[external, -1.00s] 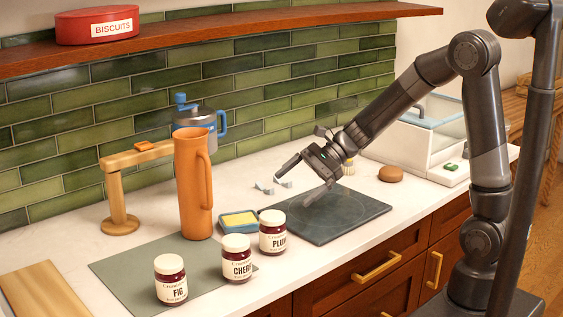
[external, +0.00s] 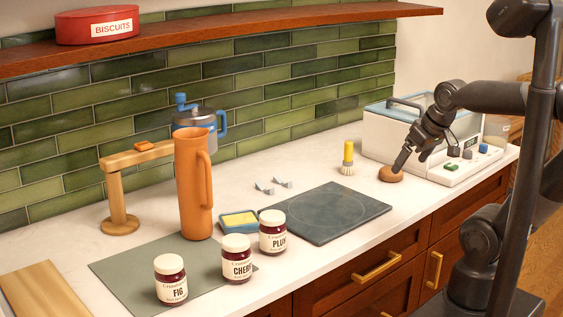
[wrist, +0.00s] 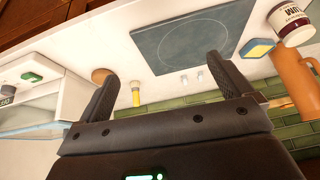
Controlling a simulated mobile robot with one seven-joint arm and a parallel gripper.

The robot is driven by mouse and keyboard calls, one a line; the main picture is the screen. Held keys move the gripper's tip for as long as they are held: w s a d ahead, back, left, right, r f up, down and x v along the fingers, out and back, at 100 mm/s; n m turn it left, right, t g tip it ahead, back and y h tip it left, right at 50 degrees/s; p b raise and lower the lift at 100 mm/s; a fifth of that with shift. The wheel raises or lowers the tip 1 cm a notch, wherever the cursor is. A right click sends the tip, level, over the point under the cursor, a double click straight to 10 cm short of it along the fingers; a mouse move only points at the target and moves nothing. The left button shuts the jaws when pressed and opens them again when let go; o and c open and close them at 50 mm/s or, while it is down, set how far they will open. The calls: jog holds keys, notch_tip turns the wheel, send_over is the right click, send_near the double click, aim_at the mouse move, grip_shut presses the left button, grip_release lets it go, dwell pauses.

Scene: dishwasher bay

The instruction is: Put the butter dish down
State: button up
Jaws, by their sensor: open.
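The butter dish (external: 239,221), a small blue dish with a yellow block in it, rests on the counter behind the cherry and plum jars. It also shows at the upper right of the wrist view (wrist: 258,47). My gripper (external: 405,161) is at the right part of the counter, well away from the dish, by a brown round object (external: 391,174). In the wrist view my gripper (wrist: 160,70) has its two fingers spread with nothing between them. In the external view the fingers partly overlap.
A dark square hob plate (external: 325,213) lies bare mid-counter. Jars of plum (external: 273,233), cherry (external: 237,260) and fig (external: 171,281) stand near an orange jug (external: 193,185). A yellow-handled brush (external: 347,158) and a white glass-topped unit (external: 385,136) are near my gripper.

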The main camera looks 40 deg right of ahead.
jog(key=shift+s+d, duration=0.1)
jog(key=shift+d, duration=0.1)
dwell(0.3)
jog(key=n+g+y, duration=0.2)
jog(key=n+y, duration=0.6)
jog(key=n, duration=0.6)
send_over(239, 219)
jog(key=s+d, duration=0.1)
jog(key=d, duration=0.4)
notch_tip(239, 219, down, 13)
jog(key=shift+s, duration=0.1)
jog(key=shift+s+a+x, duration=0.15)
jog(key=shift+s+x, duration=0.05)
jog(key=shift+x, duration=1.15)
jog(key=shift+s+a+x, duration=0.1)
jog(key=shift+s+x, duration=0.1)
jog(key=shift+x, duration=1.15)
